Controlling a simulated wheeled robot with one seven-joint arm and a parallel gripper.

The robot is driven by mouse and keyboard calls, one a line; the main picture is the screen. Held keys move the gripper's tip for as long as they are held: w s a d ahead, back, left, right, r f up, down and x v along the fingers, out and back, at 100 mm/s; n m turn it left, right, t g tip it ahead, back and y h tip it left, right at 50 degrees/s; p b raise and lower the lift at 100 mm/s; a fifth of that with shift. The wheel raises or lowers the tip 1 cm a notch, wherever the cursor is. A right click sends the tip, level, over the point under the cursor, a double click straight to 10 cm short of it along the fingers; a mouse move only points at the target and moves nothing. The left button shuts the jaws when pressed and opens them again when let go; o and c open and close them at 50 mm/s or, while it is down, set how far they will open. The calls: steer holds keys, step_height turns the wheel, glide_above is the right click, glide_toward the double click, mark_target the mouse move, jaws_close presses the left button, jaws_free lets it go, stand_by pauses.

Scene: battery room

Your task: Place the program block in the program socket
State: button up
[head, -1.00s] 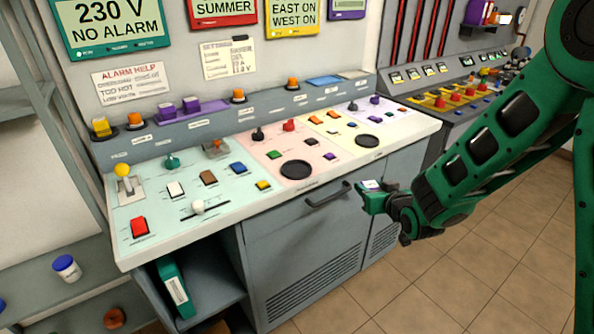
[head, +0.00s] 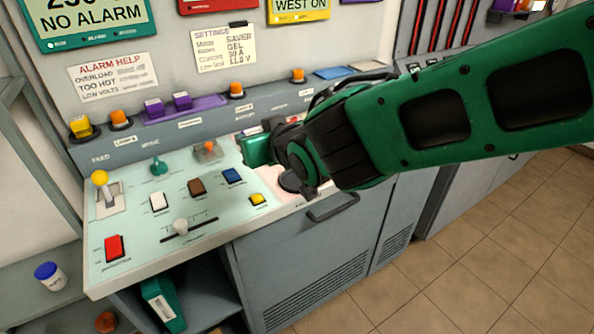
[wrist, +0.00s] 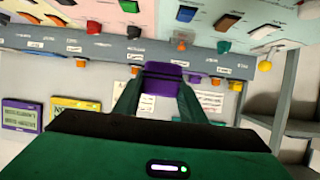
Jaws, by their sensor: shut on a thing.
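My gripper (head: 258,149) is above the control desk in the head view, at the right part of the pale green panel. In the wrist view, my gripper (wrist: 162,84) is shut on a purple block (wrist: 163,72), the program block, with a finger on each side. The head view hides the held block behind the gripper and arm. Two similar purple blocks, one left (head: 154,107) and one right (head: 183,100), stand on a purple tray (head: 212,105) on the desk's back ledge. I cannot tell which place is the program socket.
The pale green panel carries a yellow-knobbed lever (head: 100,178), a green knob (head: 159,166), a red switch (head: 114,248) and a white slider (head: 181,226). Orange lamps (head: 236,89) stand along the ledge. My arm covers much of the desk's right part. Floor (head: 480,232) in front is clear.

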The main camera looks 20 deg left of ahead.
steer(key=w+d+f, duration=0.6)
steer(key=d, duration=0.1)
steer(key=shift+w+f, duration=0.3)
steer(key=shift+f, duration=2)
steer(key=shift+f, duration=0.1)
steer(key=shift+f, duration=0.35)
steer(key=shift+f, duration=0.2)
steer(key=o, duration=1.1)
steer(key=shift+r, duration=0.1)
